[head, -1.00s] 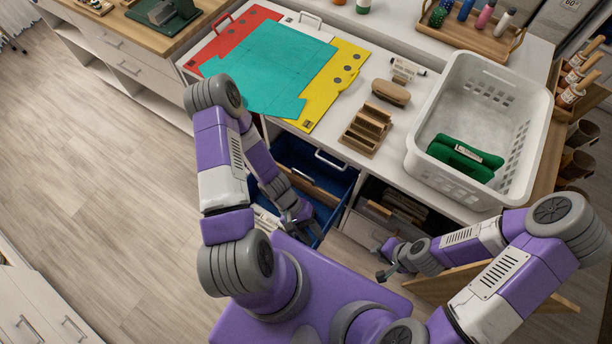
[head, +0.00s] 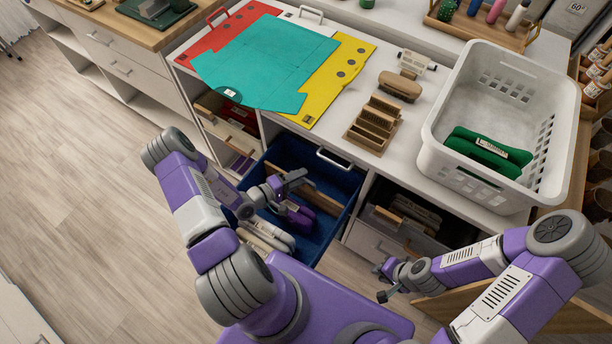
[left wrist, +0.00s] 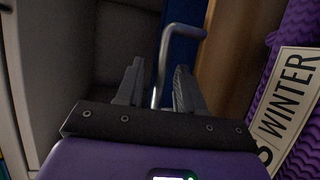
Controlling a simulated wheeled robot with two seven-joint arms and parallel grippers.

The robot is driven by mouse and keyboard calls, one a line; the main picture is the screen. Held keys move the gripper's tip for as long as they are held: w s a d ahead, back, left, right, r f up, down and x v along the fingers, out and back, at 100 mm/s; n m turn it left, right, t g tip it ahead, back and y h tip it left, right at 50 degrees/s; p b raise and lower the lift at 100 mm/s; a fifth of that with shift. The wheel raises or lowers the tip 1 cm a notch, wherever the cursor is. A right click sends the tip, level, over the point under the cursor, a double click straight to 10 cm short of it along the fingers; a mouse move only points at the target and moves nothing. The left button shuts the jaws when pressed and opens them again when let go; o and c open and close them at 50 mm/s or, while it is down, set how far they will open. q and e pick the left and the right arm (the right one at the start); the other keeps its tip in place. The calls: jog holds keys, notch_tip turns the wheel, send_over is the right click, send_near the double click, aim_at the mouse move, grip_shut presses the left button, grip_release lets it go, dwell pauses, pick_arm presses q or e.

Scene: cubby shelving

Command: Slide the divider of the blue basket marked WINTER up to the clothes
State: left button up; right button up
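The blue basket (head: 333,212) is pulled out below the counter. A wooden divider (head: 322,199) stands across it, with purple folded clothes (head: 300,216) and cream folded clothes (head: 262,238) nearer me. My left gripper (head: 298,181) is over the basket by the divider. In the left wrist view its fingers (left wrist: 157,88) are apart, with a grey metal rod (left wrist: 166,50) showing between them; I cannot tell whether they touch it. Wood (left wrist: 228,50) and a purple ribbed garment with a WINTER tag (left wrist: 288,92) are at right. My right gripper (head: 381,283) looks open and empty, right of the basket.
A white laundry basket (head: 455,178) holding a green folded item (head: 487,150) stands on the counter. A wooden rack (head: 374,124), brush (head: 400,86) and coloured folding boards (head: 265,65) lie beside it. Open cubbies flank the blue basket (head: 405,212).

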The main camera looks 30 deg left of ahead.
pick_arm(q)
jog(key=shift+x, duration=1.5)
grip_shut()
